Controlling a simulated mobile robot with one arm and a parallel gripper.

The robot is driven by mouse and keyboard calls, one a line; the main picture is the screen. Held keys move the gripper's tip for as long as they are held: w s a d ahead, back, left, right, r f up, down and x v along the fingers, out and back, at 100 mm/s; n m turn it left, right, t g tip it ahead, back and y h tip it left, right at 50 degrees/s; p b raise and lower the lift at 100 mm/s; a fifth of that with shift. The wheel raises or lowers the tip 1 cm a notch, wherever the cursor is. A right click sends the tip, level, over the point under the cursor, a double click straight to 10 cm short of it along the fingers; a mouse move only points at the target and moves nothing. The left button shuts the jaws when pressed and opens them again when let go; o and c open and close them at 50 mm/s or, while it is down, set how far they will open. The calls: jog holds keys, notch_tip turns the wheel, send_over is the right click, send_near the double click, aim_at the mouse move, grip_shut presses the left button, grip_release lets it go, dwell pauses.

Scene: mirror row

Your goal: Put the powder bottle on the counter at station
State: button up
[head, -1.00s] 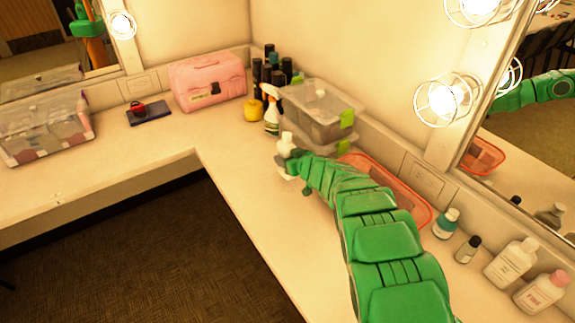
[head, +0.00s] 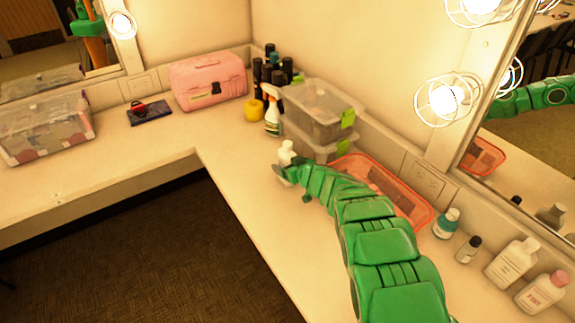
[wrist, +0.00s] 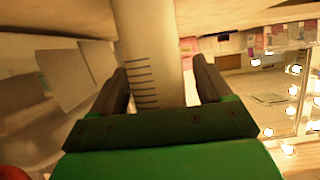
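A white bottle (head: 286,151) is at the end of my arm, above or on the long counter (head: 232,186). Its lower part is hidden by my gripper (head: 284,172). In the wrist view a pale cylinder with dark graduation marks (wrist: 145,45) sits between the two dark fingers of my gripper (wrist: 163,82), which appear closed around it. No label shows, so I cannot confirm it is the powder bottle. Whether its base touches the counter is not clear.
An orange basket (head: 412,208) lies right of my arm, with clear bins (head: 318,112) behind. A spray bottle (head: 272,112) and yellow item (head: 252,110) stand farther back. Several bottles, including one pink-capped (head: 543,291), line the mirror. The counter's front strip is clear.

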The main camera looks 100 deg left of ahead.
jog(key=shift+r, duration=0.15)
jog(key=shift+v, duration=1.6)
jog(key=shift+w+d+r, duration=0.3)
jog(key=shift+w+d, duration=0.15)
jog(key=v, duration=0.7)
jog(key=shift+w, duration=0.15)
